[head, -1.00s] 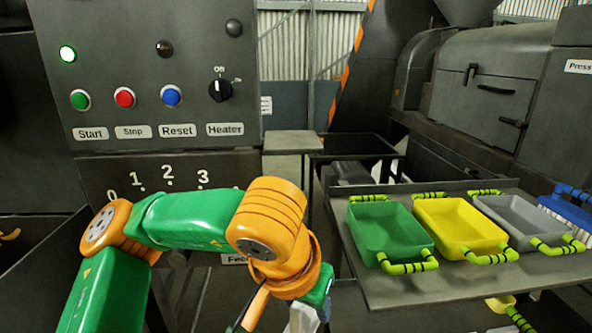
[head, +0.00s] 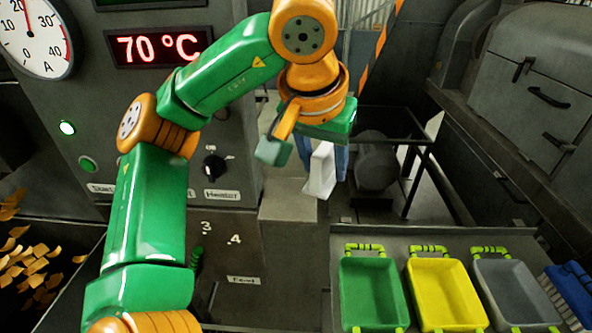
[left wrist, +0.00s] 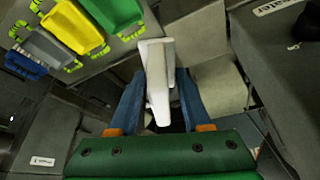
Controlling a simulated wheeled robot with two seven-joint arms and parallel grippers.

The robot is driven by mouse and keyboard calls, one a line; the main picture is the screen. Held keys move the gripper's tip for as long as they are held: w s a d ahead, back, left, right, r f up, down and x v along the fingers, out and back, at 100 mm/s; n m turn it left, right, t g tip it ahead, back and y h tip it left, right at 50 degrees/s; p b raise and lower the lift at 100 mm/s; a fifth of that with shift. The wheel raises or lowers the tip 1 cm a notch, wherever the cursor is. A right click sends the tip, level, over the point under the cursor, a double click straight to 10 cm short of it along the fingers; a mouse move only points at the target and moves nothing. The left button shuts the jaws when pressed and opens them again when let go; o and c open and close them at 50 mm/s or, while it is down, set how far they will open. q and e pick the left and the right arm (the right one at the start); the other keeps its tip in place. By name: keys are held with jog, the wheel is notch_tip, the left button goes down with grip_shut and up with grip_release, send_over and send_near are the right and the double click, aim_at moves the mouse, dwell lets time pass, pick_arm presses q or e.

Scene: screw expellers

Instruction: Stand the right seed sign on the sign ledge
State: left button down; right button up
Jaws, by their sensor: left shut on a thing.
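A white sign (head: 320,170) is held by my left gripper (head: 328,168), seen nearly edge-on in the head view. Any seed mark on it is not visible. In the left wrist view, the two blue fingers are shut on the white sign (left wrist: 156,75), which sticks out past the fingertips. The sign hangs in the air near a grey block with a flat top (head: 288,208), which stands right of the control panel. I cannot tell whether this block is the sign ledge. My right gripper is not in view.
A grey table (head: 345,240) at the lower right bears a green tray (head: 370,290), a yellow tray (head: 447,292), a grey tray (head: 515,290) and a blue item (head: 575,290). The control panel (head: 235,180) stands at left. A dark frame (head: 410,180) stands behind the block.

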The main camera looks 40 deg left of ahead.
pick_arm(q)
jog(key=a+f+b, duration=0.1)
jog(key=a+f, duration=0.1)
jog(key=a, duration=0.1)
jog(key=w+a+f+b, duration=0.1)
jog(key=a+f, duration=0.1)
jog(key=f, duration=0.1)
jog(key=a+f+b, duration=0.2)
jog(key=a, duration=0.1)
jog(key=shift+w+a+f, duration=0.2)
jog(key=shift+a, duration=0.1)
jog(key=shift+w+a+f, duration=0.2)
jog(key=shift+f, duration=0.05)
notch_tip(320, 180, down, 3)
jog(key=shift+a+r+b, duration=0.1)
jog(key=shift+r+b, duration=0.1)
jog(key=shift+b, duration=0.65)
jog(key=shift+s+f, duration=0.15)
jog(key=shift+f, duration=0.2)
jog(key=shift+r, duration=0.15)
jog(key=shift+a, duration=0.1)
jog(key=shift+c, duration=1.8)
grip_release()
